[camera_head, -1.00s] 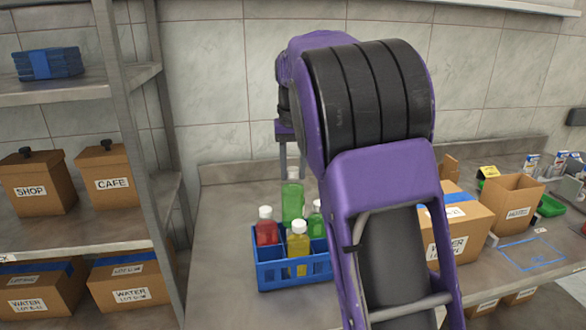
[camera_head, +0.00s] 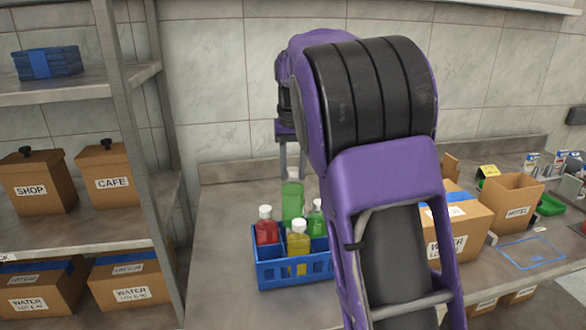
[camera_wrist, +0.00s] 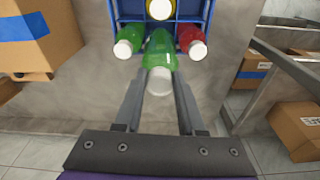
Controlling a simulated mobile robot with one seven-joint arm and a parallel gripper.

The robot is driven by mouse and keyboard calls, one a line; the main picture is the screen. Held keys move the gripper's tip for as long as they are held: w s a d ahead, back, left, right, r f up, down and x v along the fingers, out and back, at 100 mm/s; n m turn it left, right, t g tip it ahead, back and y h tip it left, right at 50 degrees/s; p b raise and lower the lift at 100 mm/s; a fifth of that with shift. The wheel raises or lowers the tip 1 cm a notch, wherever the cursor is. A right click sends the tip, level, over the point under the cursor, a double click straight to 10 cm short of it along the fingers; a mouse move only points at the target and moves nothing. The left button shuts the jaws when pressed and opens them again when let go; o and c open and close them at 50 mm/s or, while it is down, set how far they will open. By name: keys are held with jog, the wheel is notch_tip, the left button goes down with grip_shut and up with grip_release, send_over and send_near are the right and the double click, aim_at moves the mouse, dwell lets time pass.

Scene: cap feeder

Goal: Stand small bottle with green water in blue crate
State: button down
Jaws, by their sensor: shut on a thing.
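My gripper (camera_wrist: 160,105) is shut on a green bottle with a white cap (camera_wrist: 160,50). The bottle is upright, gripped near the top, at the back side of the blue crate (camera_head: 290,275). In the head view this bottle (camera_head: 292,203) stands higher than the bottles in the crate; its base is hidden behind them. I cannot tell whether the base touches the crate floor. A second green bottle (camera_head: 316,220), a red bottle (camera_head: 266,229) and a yellow bottle (camera_head: 298,242) stand in the crate. In the wrist view the crate (camera_wrist: 202,12) shows at the top edge.
A cardboard box (camera_head: 465,225) stands right of the crate, behind my arm, and an open box (camera_head: 513,203) beyond it. A shelf rack (camera_head: 140,150) with boxes stands at the left. The grey counter (camera_head: 222,230) left of the crate is clear.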

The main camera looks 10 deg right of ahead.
aim_at(293, 203)
jog(key=shift+f, duration=0.1)
dwell(0.3)
jog(key=shift+f+b, duration=0.8)
jog(key=shift+f, duration=0.45)
jog(key=shift+f+b, duration=1.3)
jog(key=shift+f, duration=1.2)
jog(key=shift+f+b, duration=0.45)
jog(key=shift+f, duration=0.4)
jog(key=shift+c, duration=2.1)
grip_release()
